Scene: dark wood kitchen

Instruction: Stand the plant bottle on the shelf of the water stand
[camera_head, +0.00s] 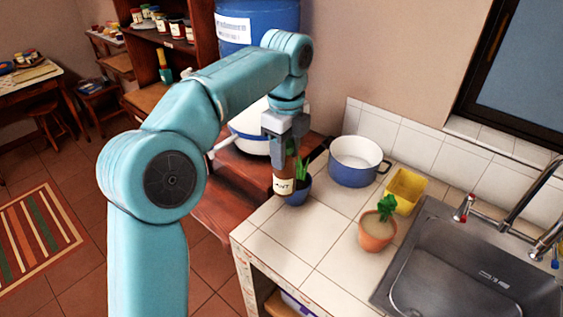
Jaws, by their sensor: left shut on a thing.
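My left gripper (287,140) is shut on the plant bottle (284,185), a brown bottle with a cream label ending in "NT". The bottle hangs roughly upright below the fingers, in front of a small blue pot with a green plant (298,194) near the tiled counter's left corner. I cannot tell whether its base touches the counter. The reddish wooden water stand (243,172) is left of the counter, partly hidden behind my left arm. It bears a white and blue vessel (250,132). A lower wooden surface (212,208) shows beside my arm. My right gripper is not in view.
The tiled counter (300,238) holds a blue and white pot (355,162), a yellow container (404,191), a terracotta plant pot (377,230) and a sink (470,270). A blue water container (258,22) and a wooden shelf unit with jars (200,45) stand behind.

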